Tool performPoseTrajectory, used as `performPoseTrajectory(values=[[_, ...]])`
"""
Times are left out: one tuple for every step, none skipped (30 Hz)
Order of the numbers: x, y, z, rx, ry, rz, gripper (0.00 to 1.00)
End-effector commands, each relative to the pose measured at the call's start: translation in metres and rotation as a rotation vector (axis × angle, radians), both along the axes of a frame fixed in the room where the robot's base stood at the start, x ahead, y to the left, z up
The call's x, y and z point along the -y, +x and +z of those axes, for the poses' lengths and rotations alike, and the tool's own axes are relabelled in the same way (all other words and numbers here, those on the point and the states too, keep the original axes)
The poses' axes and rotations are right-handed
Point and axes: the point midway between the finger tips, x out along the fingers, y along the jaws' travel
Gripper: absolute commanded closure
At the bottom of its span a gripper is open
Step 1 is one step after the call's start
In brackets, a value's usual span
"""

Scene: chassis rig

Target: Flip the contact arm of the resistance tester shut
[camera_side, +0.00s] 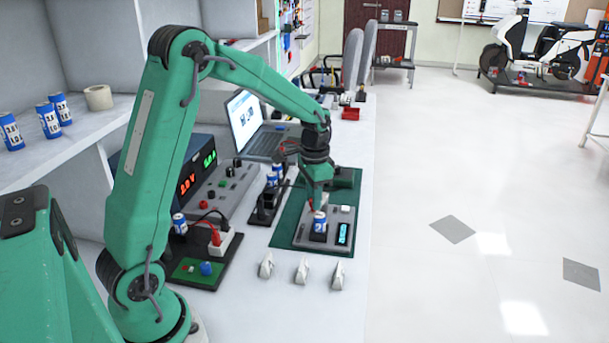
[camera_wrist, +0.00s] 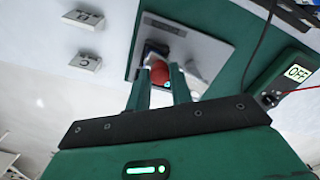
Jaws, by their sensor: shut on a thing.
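The resistance tester (camera_side: 328,238) is a grey box with a lit blue display, lying on a green mat in the side view. A blue-and-white cell (camera_side: 320,223) stands at its near left part. My gripper (camera_side: 318,203) points down just above and behind the cell. In the wrist view my gripper (camera_wrist: 162,76) is shut on the red knob (camera_wrist: 159,73) of the contact arm, over a dark holder on the grey tester panel (camera_wrist: 205,52). The rest of the contact arm is mostly hidden by the fingers, so I cannot tell its angle.
Three small white label stands (camera_side: 302,270) line the bench in front. A black board with a red-and-white block (camera_side: 222,242), a power supply (camera_side: 188,170) and a laptop (camera_side: 250,120) stand left.

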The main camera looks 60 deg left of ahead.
Motion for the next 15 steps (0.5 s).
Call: performPoseTrajectory(values=[[0.001,0.001,0.000,0.001,0.000,0.018,1.00],[0.002,0.002,0.001,0.001,0.000,0.032,1.00],[0.004,0.003,0.001,0.001,0.000,0.053,1.00],[0.005,0.004,0.001,0.001,0.001,0.070,1.00],[0.006,0.005,0.001,0.001,0.001,0.088,1.00],[0.007,0.006,0.001,0.001,0.001,0.112,1.00],[0.008,0.007,0.000,0.001,0.001,0.130,1.00],[0.009,0.007,0.000,0.001,0.000,0.147,1.00],[0.010,0.009,0.000,0.001,0.000,0.169,1.00],[0.011,0.009,0.000,0.001,0.000,0.185,1.00],[0.012,0.010,0.000,0.001,0.000,0.199,1.00],[0.013,0.011,0.000,0.001,0.001,0.215,1.00],[0.013,0.011,0.000,0.002,0.001,0.225,1.00],[0.014,0.012,0.000,0.002,0.001,0.233,1.00],[0.014,0.012,0.000,0.002,0.001,0.241,1.00]])
